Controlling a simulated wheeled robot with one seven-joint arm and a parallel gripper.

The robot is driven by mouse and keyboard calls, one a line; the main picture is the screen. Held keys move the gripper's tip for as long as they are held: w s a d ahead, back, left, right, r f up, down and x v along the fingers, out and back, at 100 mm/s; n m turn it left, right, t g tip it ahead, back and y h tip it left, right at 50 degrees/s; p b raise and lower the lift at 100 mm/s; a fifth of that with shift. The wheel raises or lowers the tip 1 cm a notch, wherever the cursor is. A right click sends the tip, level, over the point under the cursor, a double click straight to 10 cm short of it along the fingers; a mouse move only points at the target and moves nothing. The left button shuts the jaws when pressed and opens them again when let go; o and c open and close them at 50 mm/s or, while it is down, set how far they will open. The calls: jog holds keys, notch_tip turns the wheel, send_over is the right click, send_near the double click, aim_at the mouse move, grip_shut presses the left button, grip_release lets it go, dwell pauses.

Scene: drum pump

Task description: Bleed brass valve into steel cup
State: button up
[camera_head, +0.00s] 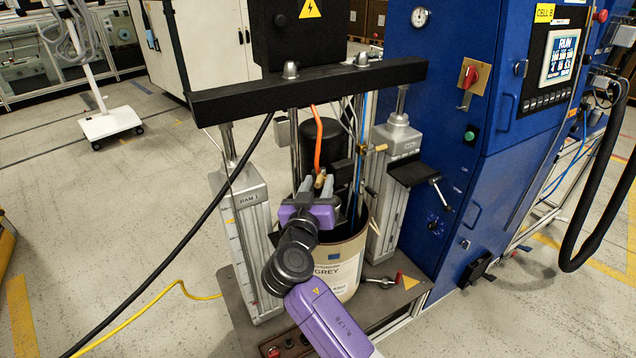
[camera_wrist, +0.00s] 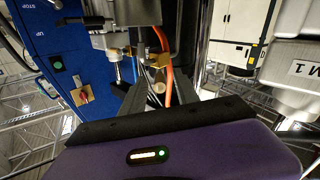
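A small brass fitting, which looks like the brass valve (camera_head: 376,149), sits beside the blue hose, right of the drum's centre. In the wrist view brass parts (camera_wrist: 158,61) show beyond my fingertips, next to the orange hose. My gripper (camera_head: 323,184) is over the near side of the drum, below and left of that fitting. In the wrist view its two grey fingers (camera_wrist: 160,92) stand apart, with a pale round part visible between them. I see nothing held. I cannot make out a steel cup in either view.
The drum (camera_head: 341,272) labelled GREY stands between two ram columns (camera_head: 248,235) under a black crossbar (camera_head: 310,88). An orange hose (camera_head: 318,140) hangs above my gripper. A black bracket (camera_head: 412,171) juts out at right, before the blue cabinet (camera_head: 465,130).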

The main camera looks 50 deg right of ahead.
jog(key=shift+c, duration=0.5)
grip_shut()
